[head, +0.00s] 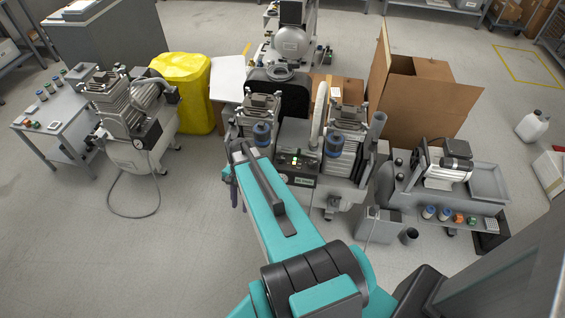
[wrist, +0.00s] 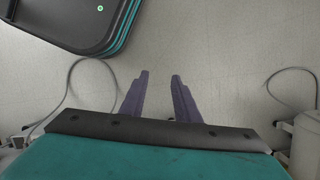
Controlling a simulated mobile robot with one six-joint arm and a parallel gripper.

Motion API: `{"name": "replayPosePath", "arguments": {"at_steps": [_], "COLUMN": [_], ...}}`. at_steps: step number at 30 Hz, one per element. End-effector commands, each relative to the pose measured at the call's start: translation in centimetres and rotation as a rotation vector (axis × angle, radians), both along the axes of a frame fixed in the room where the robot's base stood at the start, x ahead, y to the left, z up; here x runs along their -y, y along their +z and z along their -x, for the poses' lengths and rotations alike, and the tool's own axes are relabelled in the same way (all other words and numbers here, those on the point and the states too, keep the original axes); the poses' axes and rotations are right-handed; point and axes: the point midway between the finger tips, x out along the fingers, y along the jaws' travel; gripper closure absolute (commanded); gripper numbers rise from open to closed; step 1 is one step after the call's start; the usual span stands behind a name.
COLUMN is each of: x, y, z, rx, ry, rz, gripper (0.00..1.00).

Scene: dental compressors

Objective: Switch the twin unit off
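The twin unit (head: 347,160) stands in the middle of the head view, with two ribbed pump heads and blue canisters. Its dark control panel (head: 303,178) sits between the heads and shows small lit green lights and other small controls. The switch itself is too small to make out. My arm reaches forward over the floor to the unit's front left. In the wrist view my gripper (wrist: 158,80) has two purple fingers spread apart with nothing between them, above bare floor. In the head view the gripper is mostly hidden behind my arm.
Another compressor (head: 126,140) and a bench (head: 50,122) stand left, near a yellow covered bin (head: 183,85). A cardboard box (head: 425,95) is behind right. A trolley (head: 480,180) with a motor and a grey box (head: 378,225) stand right. Floor at front left is clear except for a hose.

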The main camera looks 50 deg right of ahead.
Motion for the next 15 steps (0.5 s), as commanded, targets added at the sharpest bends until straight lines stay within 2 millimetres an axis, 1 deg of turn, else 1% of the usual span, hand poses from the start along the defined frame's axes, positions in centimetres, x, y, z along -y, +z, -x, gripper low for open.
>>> {"name": "replayPosePath", "arguments": {"at_steps": [1,5,6,11,12,14,15], "x": [2.1,6.7,8.1,14.0,15.5,17.7,19.2], "y": [-0.4,0.8,1.2,3.1,3.6,4.4,5.0], "z": [-1.0,-2.5,-2.8,-3.7,-3.7,-3.7,-3.6], "rx": [0.010,0.023,0.027,0.042,0.046,0.052,0.055], "ry": [-0.081,-0.282,-0.343,-0.585,-0.645,-0.732,-0.790], "rz": [0.004,0.006,0.004,-0.002,-0.005,-0.011,-0.015], "gripper": [0.71,0.71,0.71,0.71,0.71,0.71,0.71]}}
